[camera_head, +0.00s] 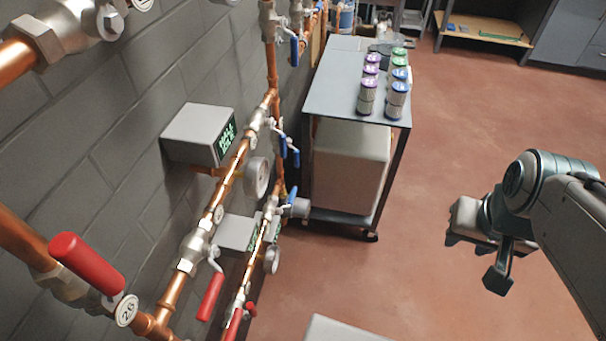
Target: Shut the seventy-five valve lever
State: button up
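Several valves with red or blue levers sit on the copper pipes along the left wall. A large red lever (87,263) is nearest, beside a round tag (126,310) that seems to read 26 or 76. A smaller red lever (210,297) hangs down from a valve on the middle pipe, near a small round tag (219,214) too small to read. Blue levers show farther along, one at the top (294,50) and one mid-pipe (283,147). I cannot tell which lever is seventy-five. My gripper (478,262) is open and empty over the floor at right, far from the valves.
A grey cart (332,85) with several cans and a pale box (350,168) stands at centre. A grey display box (200,133) and gauges (257,177) stick out among the pipes. A pale surface (340,329) shows at the bottom edge. Red floor at right is clear.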

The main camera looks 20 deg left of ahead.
aim_at(294, 189)
jog(key=u, duration=0.55)
jog(key=i, duration=0.65)
jog(key=z, duration=0.15)
